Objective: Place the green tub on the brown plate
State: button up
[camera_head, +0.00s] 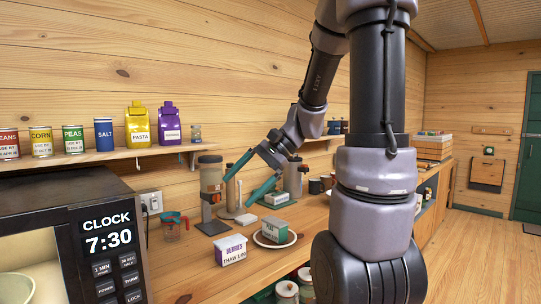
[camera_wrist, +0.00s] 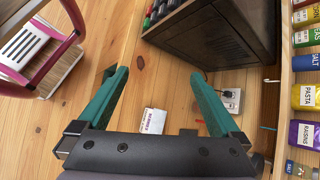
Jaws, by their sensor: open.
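A tub with a green side and pale lid (camera_head: 273,231) sits on the counter side of the scene, on or over a round pale plate (camera_head: 258,241) with a thin darker rim. Whether they touch is unclear. A second pale box with a darker side (camera_head: 276,199) stands behind it; its colour is hard to tell. No plainly brown plate can be made out. My gripper (camera_head: 238,191) is open, with teal fingers, above the back of the counter and left of the tubs. In the wrist view, nothing is between its fingertips (camera_wrist: 156,74).
A white and purple berries tub (camera_head: 230,250) stands left of the plate; it also shows in the wrist view (camera_wrist: 153,121). A measuring cup (camera_head: 172,229), a dark container (camera_head: 211,178) and the microwave (camera_head: 110,245) flank it. A shelf (camera_head: 110,155) with cans runs along the wall.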

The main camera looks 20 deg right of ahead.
jog(key=s+d+r+n+t+h, duration=0.3)
jog(key=s+r+n+t+h, duration=0.2)
jog(key=s+r+n+h, duration=0.1)
notch_tip(320, 180, up, 3)
jog(key=s+h, duration=0.1)
jog(key=s, duration=0.1)
jog(key=shift+s+d+f+t, duration=0.15)
jog(key=shift+s+d+t, duration=0.15)
jog(key=shift+s, duration=0.1)
jog(key=shift+c, duration=0.3)
